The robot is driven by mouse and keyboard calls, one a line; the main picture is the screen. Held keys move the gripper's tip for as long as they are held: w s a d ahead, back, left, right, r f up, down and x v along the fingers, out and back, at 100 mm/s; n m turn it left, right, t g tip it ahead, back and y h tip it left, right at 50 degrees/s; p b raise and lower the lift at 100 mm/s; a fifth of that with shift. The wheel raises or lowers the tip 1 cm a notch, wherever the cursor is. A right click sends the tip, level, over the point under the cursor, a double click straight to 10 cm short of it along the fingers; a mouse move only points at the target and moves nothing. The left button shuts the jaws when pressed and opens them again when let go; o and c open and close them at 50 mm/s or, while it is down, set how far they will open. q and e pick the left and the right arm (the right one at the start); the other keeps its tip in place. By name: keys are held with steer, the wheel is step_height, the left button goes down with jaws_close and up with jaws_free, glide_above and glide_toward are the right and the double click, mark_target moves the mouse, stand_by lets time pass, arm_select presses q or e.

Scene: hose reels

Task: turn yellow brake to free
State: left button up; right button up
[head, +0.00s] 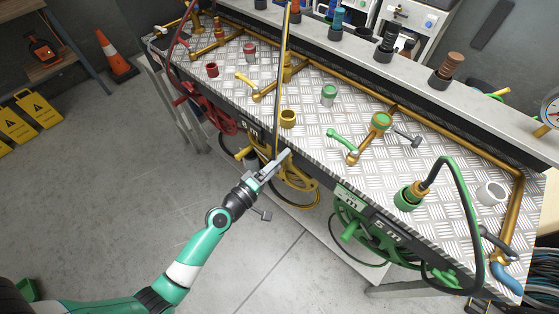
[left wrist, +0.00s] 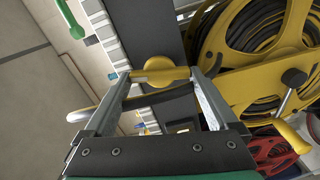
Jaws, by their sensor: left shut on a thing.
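The yellow hose reel (head: 297,187) hangs under the front edge of the bench in the head view, and its frame fills the right of the left wrist view (left wrist: 240,92). My left gripper (head: 281,162) reaches it from the front. In the left wrist view my left gripper (left wrist: 160,82) has one finger at each end of a short yellow handle (left wrist: 160,75) and is shut on it. I cannot tell for sure that this handle is the brake. A lever with a black knob (left wrist: 293,78) is right of the fingers, apart from them. My right gripper is not in view.
The red reel (head: 208,108) is to the left and the green reel (head: 365,232) to the right along the bench edge. A vertical yellow hose (head: 281,75) rises close beyond my gripper. The floor (head: 120,200) in front is clear.

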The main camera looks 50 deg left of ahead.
arm_select(q)
steer(key=shift+n, duration=1.2)
steer(key=o, duration=1)
steer(key=s+d+b, duration=0.1)
steer(key=s, duration=1)
steer(key=shift+s, duration=0.3)
